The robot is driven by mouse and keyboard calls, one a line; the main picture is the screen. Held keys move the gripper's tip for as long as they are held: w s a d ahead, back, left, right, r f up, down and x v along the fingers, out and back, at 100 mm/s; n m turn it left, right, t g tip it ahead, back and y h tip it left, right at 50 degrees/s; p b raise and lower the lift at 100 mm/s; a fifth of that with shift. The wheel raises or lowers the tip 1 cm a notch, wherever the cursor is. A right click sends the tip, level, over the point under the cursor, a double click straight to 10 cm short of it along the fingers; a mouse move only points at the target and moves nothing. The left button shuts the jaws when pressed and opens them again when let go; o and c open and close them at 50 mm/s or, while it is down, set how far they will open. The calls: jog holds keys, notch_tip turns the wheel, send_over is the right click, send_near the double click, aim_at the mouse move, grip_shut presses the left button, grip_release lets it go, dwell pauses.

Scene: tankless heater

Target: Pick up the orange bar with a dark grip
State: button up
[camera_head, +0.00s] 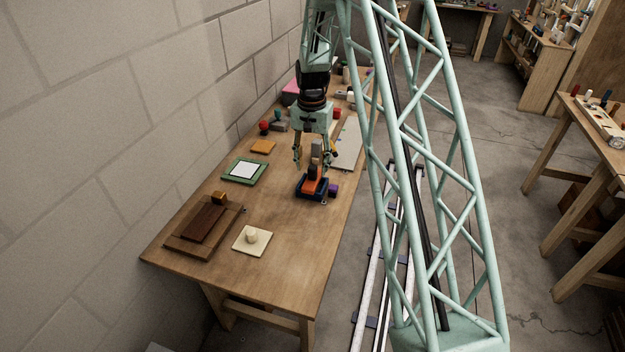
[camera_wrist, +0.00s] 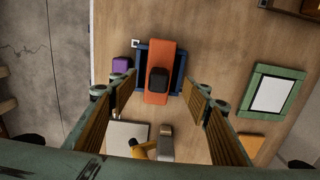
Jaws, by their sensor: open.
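The orange bar (camera_wrist: 162,52) with a dark grip (camera_wrist: 159,79) lies across a dark blue tray or frame (camera_wrist: 178,80) in the wrist view. My gripper (camera_head: 314,165) is open and empty, above and just behind the bar. In the wrist view its two fingers (camera_wrist: 163,90) stand apart on either side of the bar, with the grip seen between them.
A purple block (camera_head: 333,190) sits close beside the holder. A green-framed white panel (camera_head: 244,170), an orange square (camera_head: 262,146), a brown board (camera_head: 203,222) and a cream knobbed plate (camera_head: 252,239) lie on the table (camera_head: 285,262). A block wall runs along the left.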

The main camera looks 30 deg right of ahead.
aim_at(312, 175)
jog(key=shift+f, duration=0.1)
jog(key=f, duration=0.3)
jog(key=shift+s+f, duration=0.1)
jog(key=shift+s, duration=0.1)
jog(key=shift+f+b, duration=0.3)
jog(key=shift+f, duration=0.6)
jog(key=c, duration=1.2)
jog(key=shift+o, duration=0.2)
jog(key=shift+r, duration=0.2)
jog(key=shift+w+r, duration=0.1)
jog(key=shift+r, duration=1.55)
jog(key=s+a+r, duration=0.1)
jog(key=s+a, duration=0.3)
jog(key=s, duration=1.1)
jog(key=shift+s+a+r+p, duration=0.2)
jog(key=shift+s+p, duration=0.05)
jog(key=shift+p, duration=0.1)
